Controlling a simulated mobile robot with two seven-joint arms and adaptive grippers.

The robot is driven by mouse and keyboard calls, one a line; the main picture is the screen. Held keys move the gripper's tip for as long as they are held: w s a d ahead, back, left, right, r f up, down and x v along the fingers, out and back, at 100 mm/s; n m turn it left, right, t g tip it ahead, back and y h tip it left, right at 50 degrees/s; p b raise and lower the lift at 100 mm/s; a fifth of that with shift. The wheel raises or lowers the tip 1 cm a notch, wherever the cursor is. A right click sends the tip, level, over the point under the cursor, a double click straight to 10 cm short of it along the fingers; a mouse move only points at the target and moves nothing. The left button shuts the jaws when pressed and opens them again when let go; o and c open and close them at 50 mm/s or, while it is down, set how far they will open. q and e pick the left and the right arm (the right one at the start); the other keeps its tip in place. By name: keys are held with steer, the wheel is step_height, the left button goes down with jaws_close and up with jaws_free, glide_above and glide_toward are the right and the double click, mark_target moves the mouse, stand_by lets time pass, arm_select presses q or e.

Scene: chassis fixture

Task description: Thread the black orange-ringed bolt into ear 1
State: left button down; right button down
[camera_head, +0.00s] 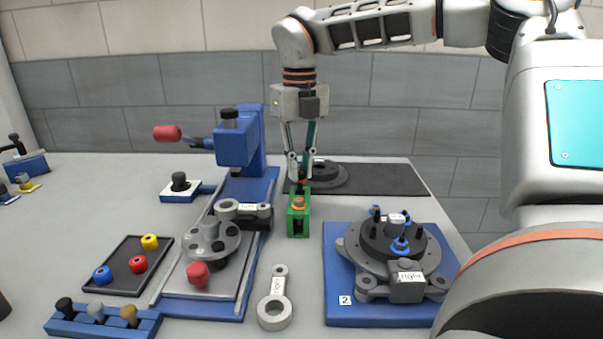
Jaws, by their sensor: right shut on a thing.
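My right gripper (300,178) points straight down over a small green block (298,224). Its fingers are shut on a black piece that appears to be the black orange-ringed bolt (299,203). The bolt's orange ring shows at the top of the green block; I cannot tell whether it is seated in the block or just above it. A round dark grey chassis part (368,266) with ears and upright pins sits on a blue plate (340,309) marked 2, right of the block. No mark for ear 1 is readable. My left gripper is not in view.
A blue press fixture (236,150) with a red handle stands left of the block. A tray (121,281) holds yellow, red and blue rings. A blue rack (100,321) holds several pegs. A loose grey link (275,306) lies in front. A dark mat (385,179) lies behind.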

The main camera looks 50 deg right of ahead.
mark_target(300, 173)
steer(key=shift+r+p, duration=0.4)
steer(key=shift+r, duration=1.45)
